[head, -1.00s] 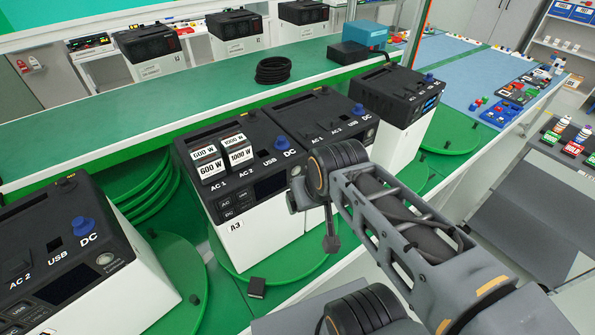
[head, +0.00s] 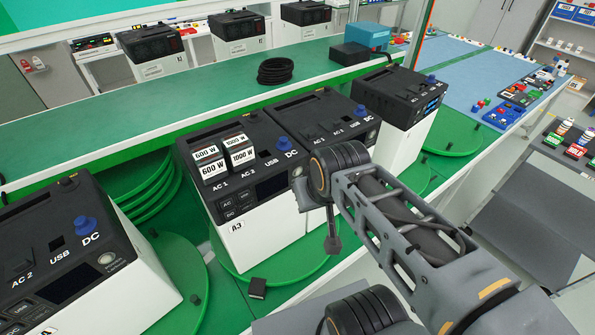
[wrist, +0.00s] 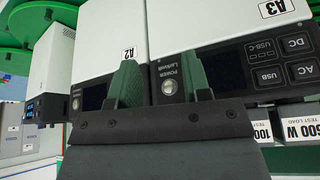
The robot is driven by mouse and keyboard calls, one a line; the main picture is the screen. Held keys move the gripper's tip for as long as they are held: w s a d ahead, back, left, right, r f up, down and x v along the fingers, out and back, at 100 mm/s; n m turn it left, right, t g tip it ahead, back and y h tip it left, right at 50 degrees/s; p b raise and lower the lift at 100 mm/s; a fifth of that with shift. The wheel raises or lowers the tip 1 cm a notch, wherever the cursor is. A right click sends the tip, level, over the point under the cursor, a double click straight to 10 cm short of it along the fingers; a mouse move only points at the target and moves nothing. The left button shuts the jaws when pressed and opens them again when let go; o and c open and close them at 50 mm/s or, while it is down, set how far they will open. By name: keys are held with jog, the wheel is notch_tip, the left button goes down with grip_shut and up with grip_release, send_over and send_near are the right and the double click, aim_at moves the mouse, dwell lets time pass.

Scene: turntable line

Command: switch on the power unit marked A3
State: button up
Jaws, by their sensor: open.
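The unit marked A3 (head: 275,228) is a white box with a black top, in the middle of the head view; it also shows in the wrist view (wrist: 195,22). Its display (wrist: 232,66) is dark. Its round silver POWER button (wrist: 169,88) shows between my fingers in the wrist view. My gripper (wrist: 163,84) is open and empty, with green fingertips at A3's control panel. I cannot tell whether a fingertip touches it. White-labelled 600 W and 1000 W test-load blocks (head: 222,158) sit on A3's top.
Unit A2 (wrist: 108,30) stands close beside A3, its display dark. A farther unit (head: 400,95) has a lit blue display. Another unit (head: 65,245) stands at the left. A black cable coil (head: 276,71) lies on the green counter behind. A small black block (head: 257,287) lies in front of A3.

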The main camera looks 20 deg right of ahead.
grip_shut()
dwell(1.1)
